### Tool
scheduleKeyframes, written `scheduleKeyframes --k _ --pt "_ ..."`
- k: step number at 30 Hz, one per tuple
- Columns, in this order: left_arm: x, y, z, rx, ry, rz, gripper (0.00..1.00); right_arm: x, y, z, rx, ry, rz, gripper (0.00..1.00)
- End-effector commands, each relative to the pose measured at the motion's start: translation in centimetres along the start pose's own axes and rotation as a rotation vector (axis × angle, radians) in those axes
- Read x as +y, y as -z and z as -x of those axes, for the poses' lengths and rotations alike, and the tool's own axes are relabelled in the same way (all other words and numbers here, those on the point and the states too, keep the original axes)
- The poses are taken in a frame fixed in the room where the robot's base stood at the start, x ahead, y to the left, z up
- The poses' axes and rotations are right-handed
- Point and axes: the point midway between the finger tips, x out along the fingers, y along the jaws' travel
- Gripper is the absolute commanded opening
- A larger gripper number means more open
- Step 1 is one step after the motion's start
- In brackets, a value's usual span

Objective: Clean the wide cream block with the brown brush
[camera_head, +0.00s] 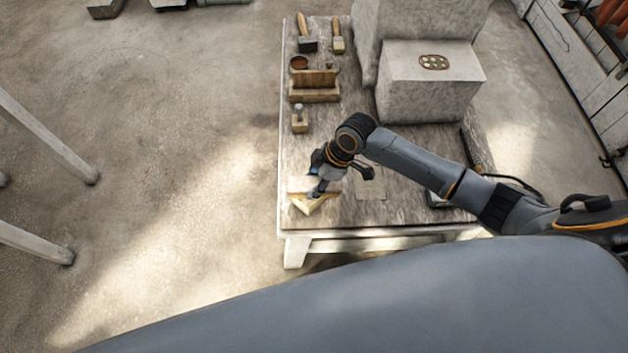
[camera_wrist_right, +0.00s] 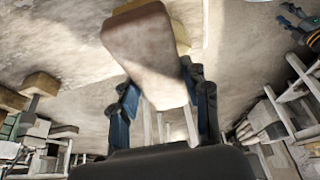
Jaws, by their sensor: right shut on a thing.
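My right gripper (camera_head: 316,188) is low over the near left corner of the table, fingers pointing down. It is shut on a brown, block-shaped thing, which fills the space between the fingers in the right wrist view (camera_wrist_right: 150,50) and seems to be the brown brush. In the head view a cream, wedge-looking piece (camera_head: 308,206) with a yellowish edge shows at the fingertips. I cannot tell whether it is the held thing or a block under it. The wide cream block cannot be made out for sure. My left gripper is not in view.
On the table (camera_head: 350,215), a small wooden tool (camera_head: 299,122), a wooden box-like piece (camera_head: 315,91), a round brown bowl (camera_head: 299,62), a mallet (camera_head: 307,42) and a flat brush (camera_head: 338,41) line the left side. A large pale stone block (camera_head: 425,98) stands at the back right.

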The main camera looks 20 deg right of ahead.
Motion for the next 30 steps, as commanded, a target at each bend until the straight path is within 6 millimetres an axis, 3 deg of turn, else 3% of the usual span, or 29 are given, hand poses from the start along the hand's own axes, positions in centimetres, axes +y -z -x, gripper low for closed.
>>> scheduleKeyframes --k 16,30 --pt "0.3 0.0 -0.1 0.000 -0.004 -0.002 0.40 0.0 -0.3 -0.4 0.000 0.000 0.000 0.21" --pt "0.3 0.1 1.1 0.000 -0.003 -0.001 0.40 0.0 -2.1 0.5 0.000 0.000 -0.001 0.21"
